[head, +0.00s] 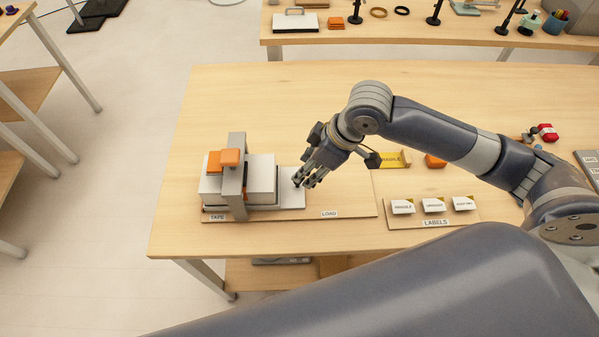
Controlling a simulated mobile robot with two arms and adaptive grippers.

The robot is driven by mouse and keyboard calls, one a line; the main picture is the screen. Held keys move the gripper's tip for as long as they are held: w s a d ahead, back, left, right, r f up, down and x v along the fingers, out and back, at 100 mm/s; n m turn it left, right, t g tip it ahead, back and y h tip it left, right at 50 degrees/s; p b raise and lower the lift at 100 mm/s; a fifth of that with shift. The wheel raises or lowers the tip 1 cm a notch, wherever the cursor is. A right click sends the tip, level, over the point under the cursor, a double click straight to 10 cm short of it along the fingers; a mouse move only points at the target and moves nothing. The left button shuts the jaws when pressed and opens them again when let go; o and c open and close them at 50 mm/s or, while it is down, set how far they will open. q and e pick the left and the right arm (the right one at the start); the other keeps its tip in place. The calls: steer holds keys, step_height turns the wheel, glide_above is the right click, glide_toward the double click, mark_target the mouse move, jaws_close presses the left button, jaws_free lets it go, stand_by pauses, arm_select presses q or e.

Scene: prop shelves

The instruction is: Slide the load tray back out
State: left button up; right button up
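The load tray (292,201) is a flat light-grey plate on a wooden base board marked TAPE and LOAD. Its left part runs in under a grey arch (236,165) at the TAPE end, where a pale box (262,178) sits. Its right end lies bare toward the LOAD label. My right gripper (304,182) points down at the tray's right end, by a small dark upright part there. The fingers hide most of that part, so I cannot tell whether they grip it. My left gripper is not in view.
The base board (350,203) is clear right of the tray.

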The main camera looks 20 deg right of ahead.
mark_target(303, 188)
steer(key=x, duration=0.3)
steer(key=shift+w+f, duration=0.25)
steer(key=shift+f, duration=0.05)
steer(key=shift+x, duration=1.2)
steer(key=shift+c, duration=1)
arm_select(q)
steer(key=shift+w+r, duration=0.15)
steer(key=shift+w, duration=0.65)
arm_select(e)
jaws_close()
